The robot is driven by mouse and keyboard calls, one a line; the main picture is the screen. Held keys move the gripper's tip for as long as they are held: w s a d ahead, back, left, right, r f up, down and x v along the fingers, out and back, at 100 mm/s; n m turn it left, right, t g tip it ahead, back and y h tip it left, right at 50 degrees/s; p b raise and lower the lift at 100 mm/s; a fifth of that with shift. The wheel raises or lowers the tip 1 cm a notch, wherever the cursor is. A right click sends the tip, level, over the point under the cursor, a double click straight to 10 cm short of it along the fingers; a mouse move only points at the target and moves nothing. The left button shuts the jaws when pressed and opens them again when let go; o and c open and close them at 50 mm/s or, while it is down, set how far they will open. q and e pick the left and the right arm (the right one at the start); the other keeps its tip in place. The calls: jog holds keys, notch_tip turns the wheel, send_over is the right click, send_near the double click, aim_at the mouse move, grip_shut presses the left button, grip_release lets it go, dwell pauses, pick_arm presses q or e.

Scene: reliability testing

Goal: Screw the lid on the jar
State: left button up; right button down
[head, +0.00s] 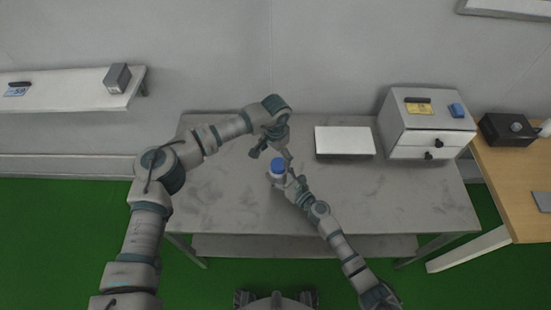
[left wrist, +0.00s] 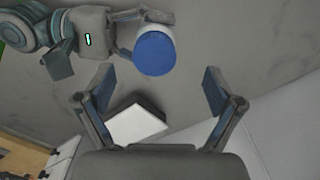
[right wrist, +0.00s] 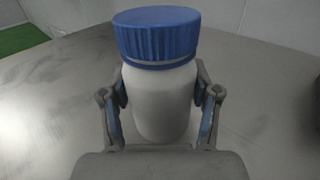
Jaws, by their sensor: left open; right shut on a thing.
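A white jar (right wrist: 160,105) with a ribbed blue lid (right wrist: 158,36) stands upright between the fingers of my right gripper (right wrist: 160,118), which is shut on the jar body. The lid sits level on top of the jar. In the head view the lid (head: 278,165) shows near the middle of the grey table. My left gripper (left wrist: 157,88) is open and empty, with the lid (left wrist: 155,54) beyond its fingertips in the left wrist view. In the head view my left gripper (head: 272,147) is behind the jar, close to the lid but apart from it.
A white flat box (head: 344,141) lies on the grey table (head: 225,200), right of the jar. A drawer cabinet (head: 428,122) stands at the back right. A wooden table (head: 510,175) adjoins on the right, and a wall shelf (head: 70,92) is at left. The table's left part is clear.

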pick_arm(q)
jog(key=shift+c, duration=1.4)
jog(key=n, duration=0.5)
jog(key=shift+d+r+n, duration=0.15)
jog(key=shift+n, duration=0.15)
jog(key=n, duration=0.5)
jog(key=shift+d+r, duration=0.1)
jog(key=shift+r, duration=0.1)
jog(key=n, duration=0.5)
jog(key=shift+w+r, duration=0.1)
jog(key=shift+r, duration=0.05)
jog(key=n, duration=0.3)
jog(key=shift+d+r, duration=0.1)
jog(key=n, duration=0.5)
jog(key=shift+r+n, duration=0.15)
jog(key=shift+n, duration=0.15)
jog(key=n, duration=0.5)
jog(key=shift+d+r, duration=0.1)
jog(key=shift+r, duration=0.05)
jog(key=n, duration=0.3)
jog(key=shift+r, duration=0.1)
jog(key=n, duration=0.5)
jog(key=shift+w+r, duration=0.1)
jog(key=shift+r, duration=0.1)
jog(key=n, duration=0.5)
jog(key=shift+r+n, duration=0.1)
jog(key=shift+n, duration=0.2)
jog(key=n, duration=0.6)
jog(key=shift+r, duration=0.2)
